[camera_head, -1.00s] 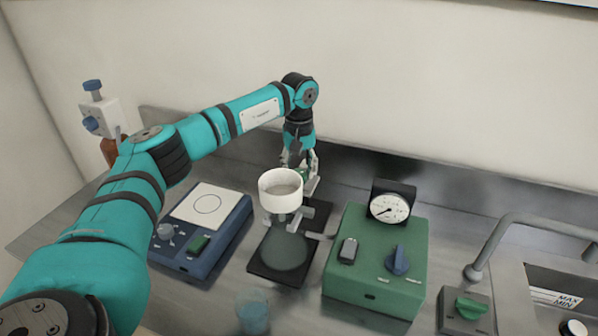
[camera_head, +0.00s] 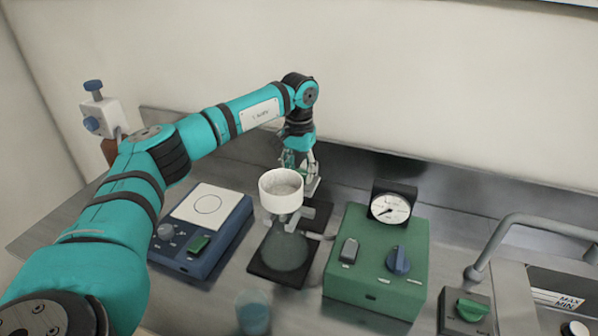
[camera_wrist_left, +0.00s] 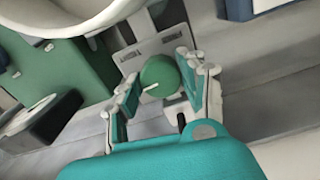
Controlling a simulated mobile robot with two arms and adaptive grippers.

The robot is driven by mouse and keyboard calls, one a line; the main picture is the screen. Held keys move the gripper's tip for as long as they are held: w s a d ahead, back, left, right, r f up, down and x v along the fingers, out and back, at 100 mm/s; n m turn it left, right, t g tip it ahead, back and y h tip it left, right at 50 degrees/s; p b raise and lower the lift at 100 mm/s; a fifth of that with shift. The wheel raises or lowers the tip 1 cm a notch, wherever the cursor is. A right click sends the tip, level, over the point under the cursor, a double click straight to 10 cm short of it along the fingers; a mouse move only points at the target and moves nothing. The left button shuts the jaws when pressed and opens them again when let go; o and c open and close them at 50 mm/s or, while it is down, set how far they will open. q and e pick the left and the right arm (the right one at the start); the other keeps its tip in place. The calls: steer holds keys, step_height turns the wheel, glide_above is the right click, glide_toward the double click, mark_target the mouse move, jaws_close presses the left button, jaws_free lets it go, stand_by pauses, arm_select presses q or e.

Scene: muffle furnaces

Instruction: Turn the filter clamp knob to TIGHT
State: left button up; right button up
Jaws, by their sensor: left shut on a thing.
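The filter clamp knob (camera_wrist_left: 160,76) is a round green knob with a white pointer line, in the left wrist view. In the head view the left gripper (camera_head: 303,178) reaches down behind the white filter funnel (camera_head: 281,196), which hides the knob there. The funnel stands over a flask (camera_head: 286,250) on a dark base. My right gripper is not in view.
A green pump box (camera_head: 345,278) with a gauge (camera_head: 390,208) and blue knob stands right of the flask. A blue instrument (camera_head: 205,262) is at left. A beaker (camera_head: 253,312) stands in front. A sink tap (camera_head: 500,235) is at far right.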

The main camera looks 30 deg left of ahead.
arm_select(q)
steer(key=shift+r, duration=0.1)
stand_by(0.4)
steer(key=o, duration=1.2)
step_height(320, 180, up, 12)
steer(key=shift+f, duration=0.1)
